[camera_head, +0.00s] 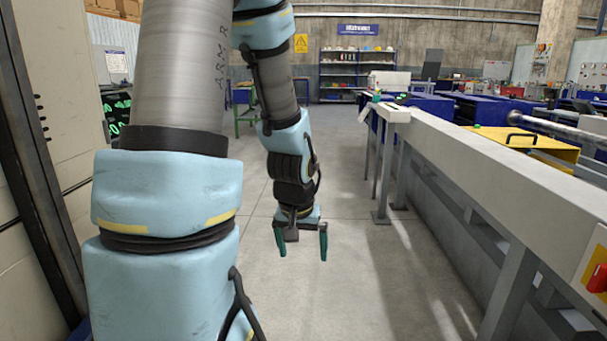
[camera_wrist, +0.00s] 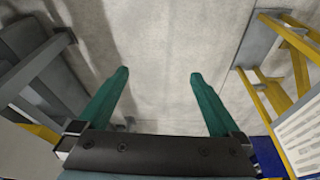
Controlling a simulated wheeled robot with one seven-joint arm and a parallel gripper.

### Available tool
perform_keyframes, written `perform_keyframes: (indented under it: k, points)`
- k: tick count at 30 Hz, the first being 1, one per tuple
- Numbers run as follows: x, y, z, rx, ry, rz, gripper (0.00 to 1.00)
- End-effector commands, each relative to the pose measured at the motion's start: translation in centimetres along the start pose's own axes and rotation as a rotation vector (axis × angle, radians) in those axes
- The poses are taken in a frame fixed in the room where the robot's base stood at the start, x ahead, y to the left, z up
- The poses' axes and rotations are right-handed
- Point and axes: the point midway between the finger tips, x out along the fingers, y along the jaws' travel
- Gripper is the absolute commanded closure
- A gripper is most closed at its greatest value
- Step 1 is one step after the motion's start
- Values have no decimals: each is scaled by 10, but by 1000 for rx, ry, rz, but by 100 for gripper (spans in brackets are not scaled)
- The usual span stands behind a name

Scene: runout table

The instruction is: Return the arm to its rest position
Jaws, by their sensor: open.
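My gripper (camera_head: 302,245) hangs below my bent arm in the head view, pointing down over the bare concrete floor. Its two green fingers are spread apart with nothing between them. In the wrist view, my gripper (camera_wrist: 159,76) is likewise open, with only the grey floor (camera_wrist: 160,45) seen between and beyond the fingers. In the head view it is left of the long grey runout table (camera_head: 480,165) and apart from it.
A yellow-topped unit (camera_head: 545,146) and a red switch (camera_head: 597,278) are on the right side. Blue shelves (camera_head: 352,70) stand at the far wall. A tall cabinet (camera_head: 62,110) stands at left. The floor aisle (camera_head: 345,190) is clear. Yellow framing (camera_wrist: 285,60) shows right in the wrist view.

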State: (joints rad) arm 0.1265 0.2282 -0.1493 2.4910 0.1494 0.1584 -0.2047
Motion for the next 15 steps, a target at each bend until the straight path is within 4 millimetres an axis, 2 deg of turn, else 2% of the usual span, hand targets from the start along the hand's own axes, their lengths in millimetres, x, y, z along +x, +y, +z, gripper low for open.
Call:
perform_keyframes:
  k: [1,3,9,15]
  points:
    - [-13,-14,8,-21,-16,-22,0]
    - [-27,-29,22,-48,-48,-40,0]
    - [-65,-53,59,-114,-127,-43,0]
    - [-106,-50,44,-105,-128,-44,0]
